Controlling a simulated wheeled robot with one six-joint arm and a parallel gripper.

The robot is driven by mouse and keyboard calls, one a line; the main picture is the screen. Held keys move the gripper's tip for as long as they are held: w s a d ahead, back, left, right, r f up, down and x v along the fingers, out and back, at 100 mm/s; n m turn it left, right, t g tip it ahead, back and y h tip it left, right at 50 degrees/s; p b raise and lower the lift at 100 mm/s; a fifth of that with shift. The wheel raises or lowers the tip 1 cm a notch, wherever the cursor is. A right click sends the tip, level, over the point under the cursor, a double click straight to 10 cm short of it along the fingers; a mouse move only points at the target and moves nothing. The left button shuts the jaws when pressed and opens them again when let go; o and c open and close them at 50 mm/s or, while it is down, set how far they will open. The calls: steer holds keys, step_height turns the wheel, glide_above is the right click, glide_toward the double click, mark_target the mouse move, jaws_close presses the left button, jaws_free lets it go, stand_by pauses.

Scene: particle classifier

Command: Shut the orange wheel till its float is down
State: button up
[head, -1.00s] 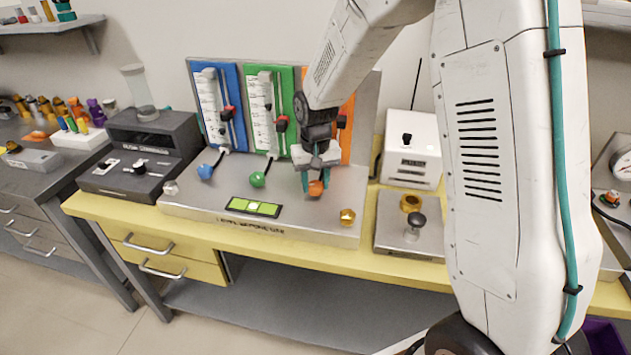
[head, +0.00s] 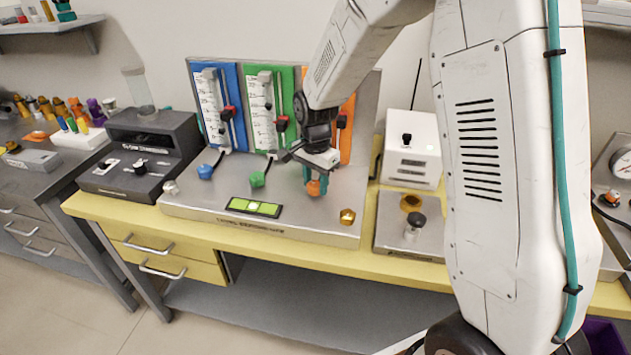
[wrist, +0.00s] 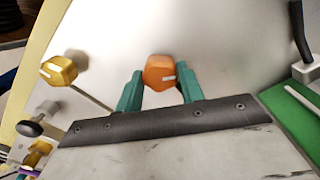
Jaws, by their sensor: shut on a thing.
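The orange wheel (head: 313,187) sits at the right of the sloped steel panel (head: 190,201), below the orange gauge (head: 346,140). My gripper (head: 308,180) reaches down from above and is shut on the orange wheel. My arm hides much of the orange gauge. A dark red-and-black slider shows at its edge, but I cannot tell how its float stands.
A blue wheel (head: 205,172) and a green wheel (head: 257,180) stand to the left, under the blue gauge (head: 233,104) and green gauge (head: 283,104). A brass knob (head: 347,217) is close at the right.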

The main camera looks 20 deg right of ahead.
mark_target(315, 184)
steer(key=m, duration=1.1)
steer(key=shift+m, duration=0.4)
steer(key=shift+w, duration=0.1)
steer(key=o, duration=1)
step_height(315, 184, up, 8)
steer(key=shift+f, duration=0.1)
stand_by(0.3)
